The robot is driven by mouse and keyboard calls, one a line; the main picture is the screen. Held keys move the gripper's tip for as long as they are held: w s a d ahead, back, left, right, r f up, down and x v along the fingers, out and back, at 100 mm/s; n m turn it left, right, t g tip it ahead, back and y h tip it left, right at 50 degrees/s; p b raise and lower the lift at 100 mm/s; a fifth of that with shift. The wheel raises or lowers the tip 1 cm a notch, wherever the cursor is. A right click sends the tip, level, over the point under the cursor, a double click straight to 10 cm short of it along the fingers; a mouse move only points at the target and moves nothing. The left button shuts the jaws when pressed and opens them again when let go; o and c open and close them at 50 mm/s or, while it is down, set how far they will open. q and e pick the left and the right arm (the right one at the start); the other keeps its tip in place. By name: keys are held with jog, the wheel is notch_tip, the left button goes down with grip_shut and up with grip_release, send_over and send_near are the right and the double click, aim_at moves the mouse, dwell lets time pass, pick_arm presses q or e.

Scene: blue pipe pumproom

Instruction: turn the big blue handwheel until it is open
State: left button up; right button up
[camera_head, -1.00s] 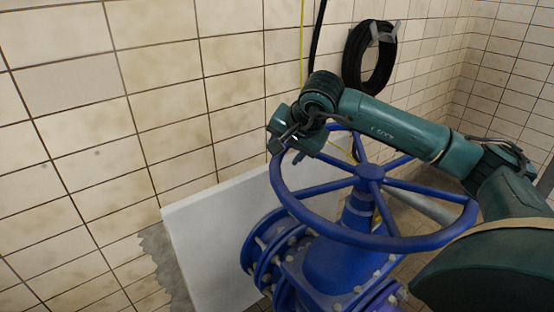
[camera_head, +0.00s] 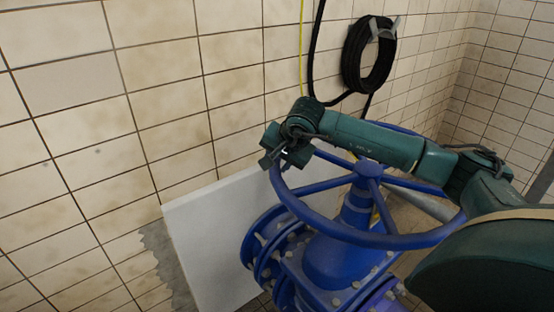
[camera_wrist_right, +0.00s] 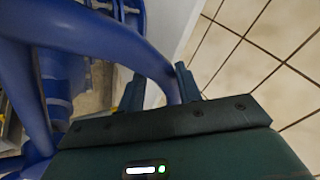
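The big blue handwheel (camera_head: 300,207) sits on top of a blue valve, its spokes joined to a centre hub. My right gripper (camera_head: 272,160) is at the far left part of the rim, reached by my arm passing over the wheel's back. In the right wrist view, the handwheel rim (camera_wrist_right: 135,52) runs between the two spread fingers of my right gripper (camera_wrist_right: 161,88). A pale gap shows between the rim and the left finger; the rim is close to the right finger, and contact is unclear. My left gripper is not in view.
The blue valve body (camera_head: 335,258) with bolted flanges stands below the wheel. A white panel (camera_head: 205,240) leans at the tiled wall (camera_head: 90,130) behind. A coiled black hose (camera_head: 368,60) hangs on the wall. Open space lies left of the wheel.

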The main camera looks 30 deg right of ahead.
jog(key=shift+w+a+r, duration=0.1)
jog(key=shift+a+r, duration=0.05)
jog(key=shift+r, duration=0.05)
grip_shut()
jog(key=shift+a, duration=0.1)
